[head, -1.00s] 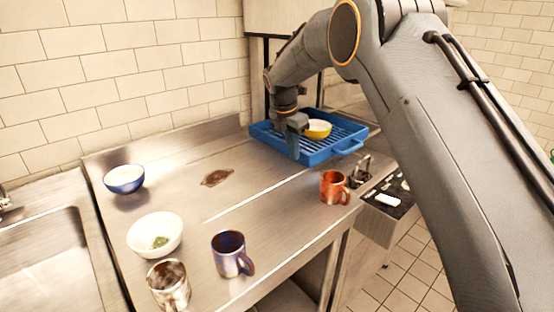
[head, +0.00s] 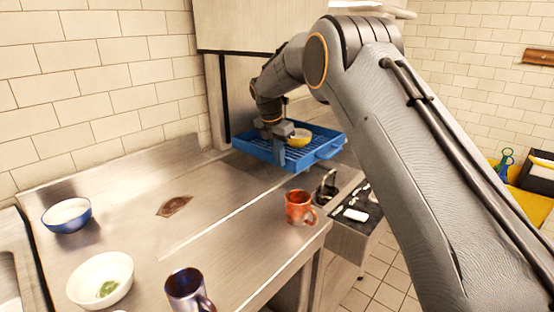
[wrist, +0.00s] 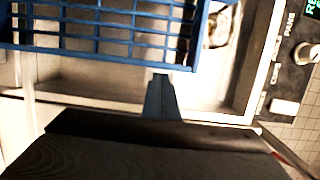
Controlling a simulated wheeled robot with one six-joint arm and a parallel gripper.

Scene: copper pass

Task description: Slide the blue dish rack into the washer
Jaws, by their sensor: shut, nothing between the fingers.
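The blue dish rack (head: 262,152) sits at the far end of the steel counter, at the washer (head: 240,85), with its far part under the raised hood (head: 240,28). A yellow bowl (head: 299,138) is in the rack. My gripper (head: 279,152) is shut and empty, pointing down at the rack's near side. In the wrist view the gripper's dark finger (wrist: 161,98) shows at the near edge of the rack's blue grid (wrist: 110,30). Whether it touches the rack is hard to tell. The rack's far edge is partly hidden by my arm.
An orange mug (head: 299,207) stands near the counter's right edge, close to the rack. A blue bowl (head: 67,215), a white bowl (head: 100,280) and a dark blue mug (head: 188,290) stand nearer. The washer's control panel (wrist: 293,75) is right of the rack.

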